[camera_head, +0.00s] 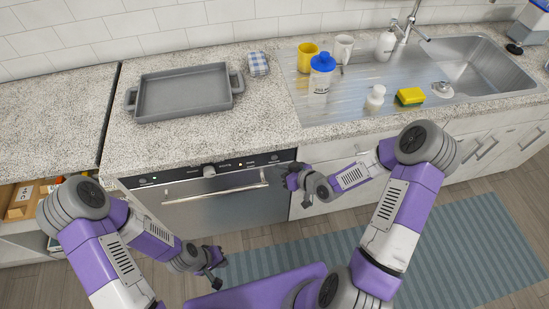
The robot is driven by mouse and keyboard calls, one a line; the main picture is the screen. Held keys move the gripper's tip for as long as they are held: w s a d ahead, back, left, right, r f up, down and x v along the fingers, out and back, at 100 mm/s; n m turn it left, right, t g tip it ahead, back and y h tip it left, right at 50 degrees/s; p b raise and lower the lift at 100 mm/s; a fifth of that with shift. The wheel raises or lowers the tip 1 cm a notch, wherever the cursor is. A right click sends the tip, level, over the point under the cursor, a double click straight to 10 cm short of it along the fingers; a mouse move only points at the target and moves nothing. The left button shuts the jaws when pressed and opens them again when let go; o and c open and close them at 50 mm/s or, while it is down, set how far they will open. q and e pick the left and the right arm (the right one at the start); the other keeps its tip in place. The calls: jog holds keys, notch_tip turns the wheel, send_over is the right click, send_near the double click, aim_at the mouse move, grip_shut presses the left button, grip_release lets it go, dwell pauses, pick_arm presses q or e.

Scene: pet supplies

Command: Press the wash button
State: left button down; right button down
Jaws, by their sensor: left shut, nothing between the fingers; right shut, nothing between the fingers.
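A dishwasher (225,205) with a steel door is built in under the counter. Its black control panel (175,175) runs along the top, with a round knob (209,171) near the middle and small marks and lights to either side. The panel lettering is too small to tell which spot is the wash button. My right gripper (306,202) is shut and empty, just right of the door, below the panel's right end. My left gripper (217,284) is shut and empty, low in front of the door and apart from it.
The door's bar handle (215,190) sticks out below the panel.

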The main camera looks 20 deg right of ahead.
jog(key=shift+s+a, duration=0.15)
jog(key=shift+s, duration=1.85)
jog(key=s+a+f+m+g+h, duration=0.1)
jog(key=s+a+f+m+g, duration=0.2)
jog(key=s+f+g, duration=0.2)
jog(key=s+a+f+m+g+h, duration=0.1)
jog(key=s+a+f+m+g, duration=0.2)
jog(key=s+f, duration=0.6)
jog(key=shift+s+a+m+g+h, duration=0.35)
jog(key=shift+s+g, duration=0.55)
jog(key=shift+s, duration=0.3)
